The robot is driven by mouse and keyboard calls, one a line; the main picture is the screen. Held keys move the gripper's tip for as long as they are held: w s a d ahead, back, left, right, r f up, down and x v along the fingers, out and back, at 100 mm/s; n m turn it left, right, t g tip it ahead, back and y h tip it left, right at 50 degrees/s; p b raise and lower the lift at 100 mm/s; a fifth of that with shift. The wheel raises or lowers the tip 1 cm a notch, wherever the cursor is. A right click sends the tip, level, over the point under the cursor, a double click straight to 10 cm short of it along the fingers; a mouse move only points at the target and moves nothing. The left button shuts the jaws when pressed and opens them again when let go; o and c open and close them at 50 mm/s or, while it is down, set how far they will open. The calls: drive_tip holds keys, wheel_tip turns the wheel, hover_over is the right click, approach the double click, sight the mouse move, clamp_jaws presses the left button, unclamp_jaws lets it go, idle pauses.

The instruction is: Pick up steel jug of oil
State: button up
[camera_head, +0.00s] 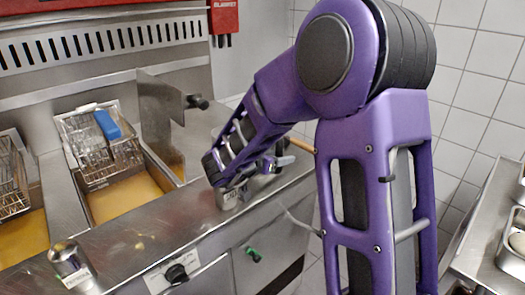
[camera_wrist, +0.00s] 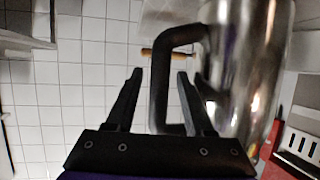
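The steel jug (camera_wrist: 245,75) fills the right side of the wrist view, shiny and upright-looking, with a dark handle (camera_wrist: 157,100). My gripper (camera_wrist: 160,73) is open, with one finger on each side of the handle's upright bar. The two fingers look apart from the bar, though contact cannot be judged for certain. In the head view my gripper (camera_head: 262,166) is low over the right end of the steel counter. A small part of the jug (camera_head: 228,200) shows beneath my wrist there; my arm hides most of it.
Fryer baskets (camera_head: 92,150) and oil wells (camera_head: 125,197) are at the left. A steel container (camera_head: 68,262) stands at the front left of the counter. A wooden handle (camera_head: 303,145) lies beyond my gripper. A steel table (camera_head: 485,225) with pans is at the right.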

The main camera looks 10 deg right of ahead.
clamp_jaws()
idle(1.1)
drive_tip(key=shift+r, duration=0.2)
